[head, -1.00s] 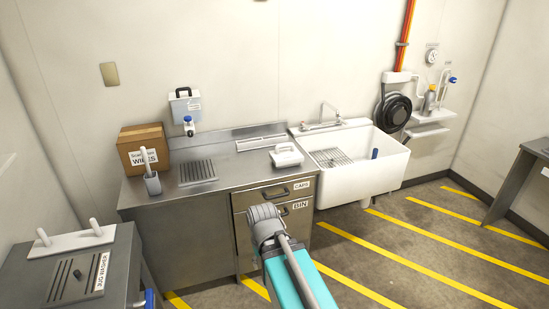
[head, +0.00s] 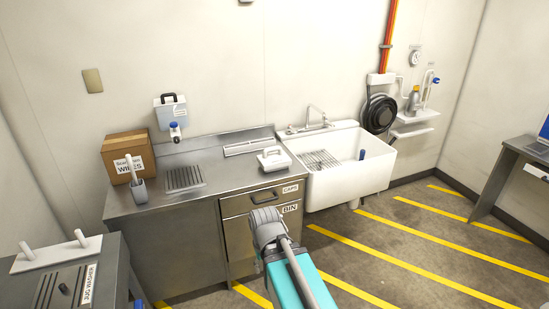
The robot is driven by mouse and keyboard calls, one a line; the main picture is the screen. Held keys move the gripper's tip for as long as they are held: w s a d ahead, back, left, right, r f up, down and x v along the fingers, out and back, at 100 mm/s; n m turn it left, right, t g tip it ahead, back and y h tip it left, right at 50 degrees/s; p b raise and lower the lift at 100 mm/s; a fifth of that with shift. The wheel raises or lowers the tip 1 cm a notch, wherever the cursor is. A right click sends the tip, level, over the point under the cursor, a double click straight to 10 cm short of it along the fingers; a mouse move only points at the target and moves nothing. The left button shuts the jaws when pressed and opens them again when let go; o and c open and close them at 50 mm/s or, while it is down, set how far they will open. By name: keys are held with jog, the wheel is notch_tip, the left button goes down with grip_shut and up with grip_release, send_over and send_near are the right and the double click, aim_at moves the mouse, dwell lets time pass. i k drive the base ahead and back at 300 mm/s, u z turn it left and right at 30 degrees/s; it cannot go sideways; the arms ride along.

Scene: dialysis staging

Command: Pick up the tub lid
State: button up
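A small white piece with a raised handle (head: 273,158) lies on the steel counter, at its right end beside the sink. It looks like the tub lid, but I cannot tell whether it is a lid alone or a lid on a low tub. My teal arm rises from the bottom of the picture to a grey joint in front of the counter's drawers. My gripper's fingers do not show. The arm appears well short of the white piece and apart from it.
A jug washer unit (head: 112,260) stands at front left. Striped floor on the right is clear.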

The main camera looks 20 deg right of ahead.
aim_at(279, 159)
jog(key=z, duration=0.05)
jog(key=i, duration=0.9)
jog(key=u, duration=0.1)
